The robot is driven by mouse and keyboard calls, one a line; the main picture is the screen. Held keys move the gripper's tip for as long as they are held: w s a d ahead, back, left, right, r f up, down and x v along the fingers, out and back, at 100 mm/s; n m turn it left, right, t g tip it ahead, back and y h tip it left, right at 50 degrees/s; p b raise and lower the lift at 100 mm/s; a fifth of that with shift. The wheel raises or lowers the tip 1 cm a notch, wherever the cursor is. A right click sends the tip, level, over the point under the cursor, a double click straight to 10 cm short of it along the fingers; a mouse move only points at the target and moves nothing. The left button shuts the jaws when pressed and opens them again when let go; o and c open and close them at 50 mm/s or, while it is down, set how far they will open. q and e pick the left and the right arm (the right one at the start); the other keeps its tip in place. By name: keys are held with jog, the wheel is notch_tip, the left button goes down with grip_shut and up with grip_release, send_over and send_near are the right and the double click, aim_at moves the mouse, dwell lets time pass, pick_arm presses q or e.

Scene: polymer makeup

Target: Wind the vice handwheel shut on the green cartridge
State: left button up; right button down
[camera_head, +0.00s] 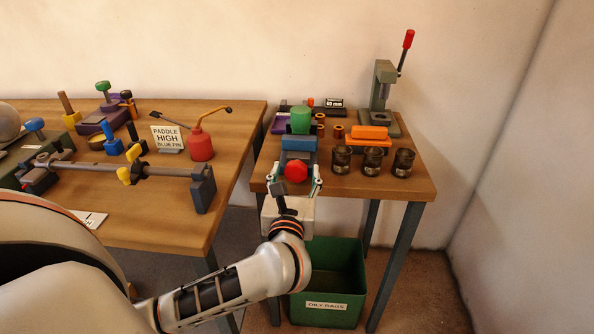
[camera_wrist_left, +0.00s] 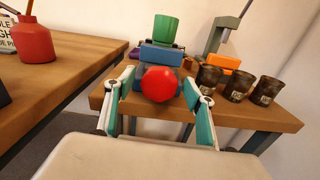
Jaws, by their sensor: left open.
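The vice (camera_head: 298,143) is blue and stands near the front of the right-hand table; its blue body also shows in the left wrist view (camera_wrist_left: 160,56). Its handwheel (camera_head: 296,172) is a round red knob facing me, large in the left wrist view (camera_wrist_left: 160,84). The green cartridge (camera_head: 300,120) stands upright at the top of the vice, also seen in the left wrist view (camera_wrist_left: 166,29). Whether the jaws touch it is hidden. My left gripper (camera_head: 295,186) is open, with its fingers on either side of the red handwheel. I cannot tell whether they touch it. My right gripper is not in view.
Several dark cups (camera_head: 372,160) stand right of the vice, with an orange block (camera_head: 369,133) and a grey press (camera_head: 384,95) behind. A green bin (camera_head: 330,285) is under the table. The left table (camera_head: 220,140) holds a red oil can (camera_head: 200,146) and a sign (camera_head: 167,137).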

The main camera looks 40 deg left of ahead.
pick_arm(q)
jog(key=shift+x, duration=0.85)
